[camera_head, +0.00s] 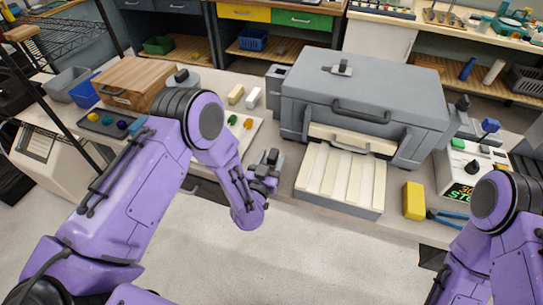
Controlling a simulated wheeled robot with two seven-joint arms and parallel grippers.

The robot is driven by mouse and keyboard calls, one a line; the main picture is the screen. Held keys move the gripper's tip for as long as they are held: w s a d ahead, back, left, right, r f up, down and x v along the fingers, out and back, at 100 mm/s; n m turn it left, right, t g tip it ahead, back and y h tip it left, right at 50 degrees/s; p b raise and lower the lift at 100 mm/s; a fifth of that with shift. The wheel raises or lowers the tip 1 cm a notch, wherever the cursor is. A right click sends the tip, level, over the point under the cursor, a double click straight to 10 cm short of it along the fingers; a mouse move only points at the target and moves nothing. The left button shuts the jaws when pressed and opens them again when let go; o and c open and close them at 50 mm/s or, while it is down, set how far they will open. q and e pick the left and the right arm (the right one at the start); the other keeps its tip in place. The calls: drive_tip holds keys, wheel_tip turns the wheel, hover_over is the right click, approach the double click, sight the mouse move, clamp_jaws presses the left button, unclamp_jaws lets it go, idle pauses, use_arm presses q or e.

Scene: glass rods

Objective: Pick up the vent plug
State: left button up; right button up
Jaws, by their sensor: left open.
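A small grey block with a dark top (342,68) sits on the lid of the big grey kiln-like box (300,90); it looks like the vent plug, though it is small in view. My left gripper (268,166) is open over the bench's front edge, left of the striped tray and well below and left of the plug. I see nothing between its fingers. My right arm is at the lower right; its gripper cannot be made out clearly.
A tray with pale strips (340,178) sticks out before the box. A yellow block (414,201), blue-handled pliers (447,218) and a control box (466,170) are at right. A wooden case (125,82) stands at left. Bare floor lies in front.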

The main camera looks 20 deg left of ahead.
use_arm(q)
clamp_jaws()
